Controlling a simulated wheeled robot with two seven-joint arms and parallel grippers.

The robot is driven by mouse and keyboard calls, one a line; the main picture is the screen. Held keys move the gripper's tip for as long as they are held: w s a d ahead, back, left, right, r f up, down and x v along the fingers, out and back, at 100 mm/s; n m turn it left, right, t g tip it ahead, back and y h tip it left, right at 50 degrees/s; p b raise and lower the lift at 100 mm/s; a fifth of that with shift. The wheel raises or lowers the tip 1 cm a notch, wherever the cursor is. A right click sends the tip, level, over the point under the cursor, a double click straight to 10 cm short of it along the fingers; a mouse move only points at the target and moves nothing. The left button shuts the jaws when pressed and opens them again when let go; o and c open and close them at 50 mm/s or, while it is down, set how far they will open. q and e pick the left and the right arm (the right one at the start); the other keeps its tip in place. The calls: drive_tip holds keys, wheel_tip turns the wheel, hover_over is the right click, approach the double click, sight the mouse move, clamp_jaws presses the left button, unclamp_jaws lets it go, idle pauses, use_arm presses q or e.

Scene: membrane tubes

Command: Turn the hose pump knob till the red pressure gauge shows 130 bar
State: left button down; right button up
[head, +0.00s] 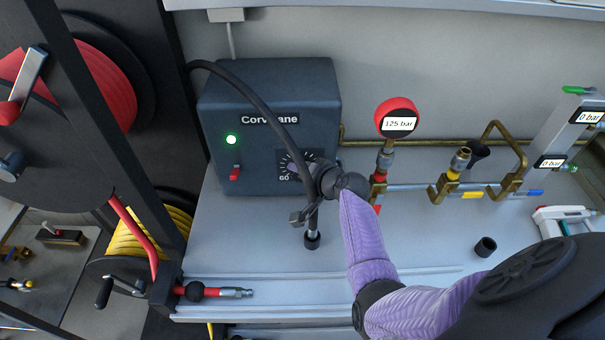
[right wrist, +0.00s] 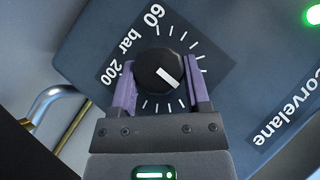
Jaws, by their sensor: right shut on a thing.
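The hose pump (head: 262,155) is a dark blue-grey box marked Corvelane, with a lit green lamp and a red switch on its front. Its black knob (right wrist: 160,72) has a white pointer line and sits on a dial marked 60, bar and 200. My right gripper (right wrist: 158,88) is shut on the knob, one purple finger on each side. In the head view my right gripper (head: 318,178) hides most of the dial. The red pressure gauge (head: 396,118) reads 125 bar. My left gripper is not in view.
A black hose (head: 255,95) arches over the pump's front. Brass pipes and valves (head: 445,185) run along the bench to the right. Hose reels (head: 105,75) stand at the left. A black cup (head: 485,247) stands near my right arm. The bench front (head: 225,265) is mostly clear.

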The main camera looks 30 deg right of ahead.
drive_tip(key=shift+f, duration=0.1)
idle(0.4)
drive_tip(key=o, duration=1.3)
drive_tip(key=shift+s+r, duration=0.25)
drive_tip(key=shift+s, duration=0.05)
drive_tip(key=p+v, duration=0.3)
drive_tip(key=v, duration=0.6)
drive_tip(key=shift+s+d, duration=0.1)
drive_tip(key=shift+s, duration=0.05)
